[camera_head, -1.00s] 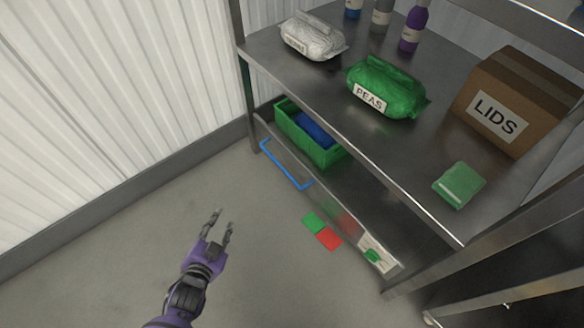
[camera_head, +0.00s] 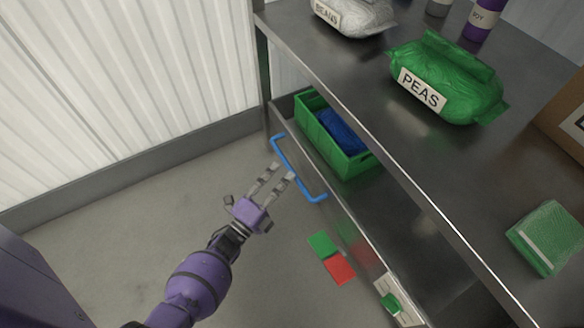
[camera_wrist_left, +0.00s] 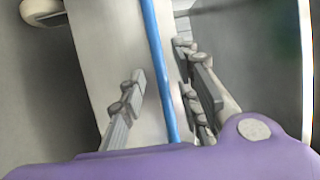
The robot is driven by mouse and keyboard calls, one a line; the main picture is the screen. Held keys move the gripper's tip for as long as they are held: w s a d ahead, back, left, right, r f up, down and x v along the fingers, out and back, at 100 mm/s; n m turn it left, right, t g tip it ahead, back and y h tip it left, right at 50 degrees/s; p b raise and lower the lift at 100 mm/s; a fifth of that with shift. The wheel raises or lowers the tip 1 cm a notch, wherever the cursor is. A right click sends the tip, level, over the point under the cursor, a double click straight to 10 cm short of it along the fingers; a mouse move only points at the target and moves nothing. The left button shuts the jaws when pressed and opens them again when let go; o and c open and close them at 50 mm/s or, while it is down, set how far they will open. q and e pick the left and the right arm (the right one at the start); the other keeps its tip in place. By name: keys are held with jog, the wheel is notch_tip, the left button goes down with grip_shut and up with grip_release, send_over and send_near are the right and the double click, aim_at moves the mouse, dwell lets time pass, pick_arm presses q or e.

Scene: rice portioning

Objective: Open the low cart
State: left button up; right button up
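The low cart (camera_head: 345,232) is a grey metal drawer-like unit under the steel shelf. A blue bar handle (camera_head: 300,172) runs along its front. My left gripper (camera_head: 278,174) is open just in front of the handle in the head view. In the left wrist view, the blue handle (camera_wrist_left: 158,65) runs between the two spread fingers (camera_wrist_left: 160,95); I see no clear contact. A green crate (camera_head: 352,163) with blue contents sits inside the cart at its far end. My right gripper is not in view.
A steel shelf (camera_head: 395,170) stands above the cart, its edge overhanging. On it are a green PEAS bag (camera_head: 455,85), a BEANS bag (camera_head: 350,15) and a green box (camera_head: 548,238). Green and red squares (camera_head: 338,268) show near the cart front. The floor at left is clear.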

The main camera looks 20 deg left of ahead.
aim_at(290, 167)
pick_arm(q)
jog(key=shift+b+x, duration=0.55)
jog(key=shift+x, duration=1.65)
grip_shut()
